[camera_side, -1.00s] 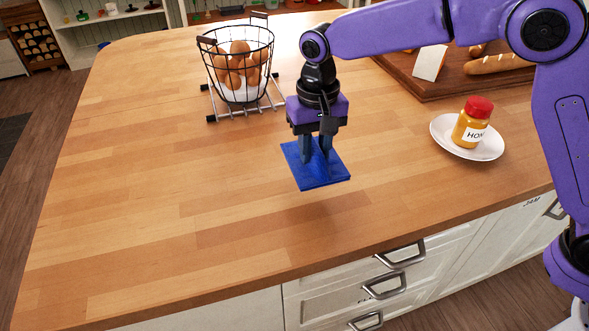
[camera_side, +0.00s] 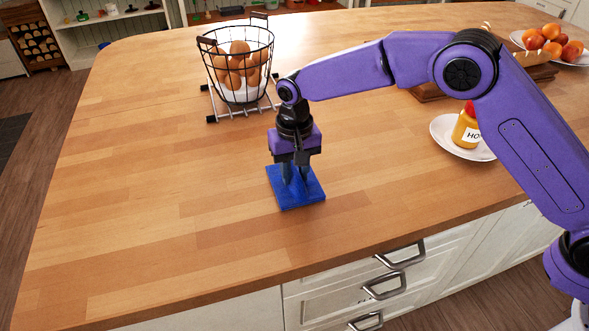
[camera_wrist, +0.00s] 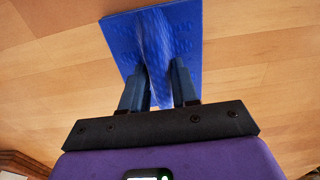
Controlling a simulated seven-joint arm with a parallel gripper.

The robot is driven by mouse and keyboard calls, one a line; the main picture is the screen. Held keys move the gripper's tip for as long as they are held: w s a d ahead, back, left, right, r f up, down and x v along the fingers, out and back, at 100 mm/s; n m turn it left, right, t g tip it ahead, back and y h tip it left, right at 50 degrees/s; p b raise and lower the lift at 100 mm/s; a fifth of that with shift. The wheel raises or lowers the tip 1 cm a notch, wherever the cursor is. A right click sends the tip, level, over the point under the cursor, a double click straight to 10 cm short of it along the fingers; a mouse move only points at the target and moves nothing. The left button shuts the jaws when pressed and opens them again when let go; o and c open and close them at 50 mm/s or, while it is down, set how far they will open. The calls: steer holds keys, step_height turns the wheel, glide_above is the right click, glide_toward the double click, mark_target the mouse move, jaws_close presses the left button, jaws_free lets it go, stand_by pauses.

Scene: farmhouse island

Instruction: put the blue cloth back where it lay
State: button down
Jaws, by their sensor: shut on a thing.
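The blue cloth (camera_side: 297,194) is a flat square on or just above the wooden island top, front of centre in the side view. My gripper (camera_side: 295,178) points straight down over it and is shut on a raised fold in its middle. In the wrist view, the fold of the blue cloth (camera_wrist: 157,50) stands between the two fingers of my gripper (camera_wrist: 158,90), and the rest spreads out flat on both sides. Whether the cloth's underside touches the wood is hard to tell.
A wire basket of eggs (camera_side: 238,65) stands on a metal rack (camera_side: 213,119) behind my gripper. A fruit plate (camera_side: 571,63) is at the far right. The wooden top (camera_side: 130,190) is clear at left.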

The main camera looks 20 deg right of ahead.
mark_target(295, 170)
steer(key=c, duration=0.8)
jaws_free()
steer(key=shift+f, duration=0.1)
steer(key=shift+c, duration=0.2)
step_height(295, 170, up, 12)
steer(key=shift+r, duration=0.2)
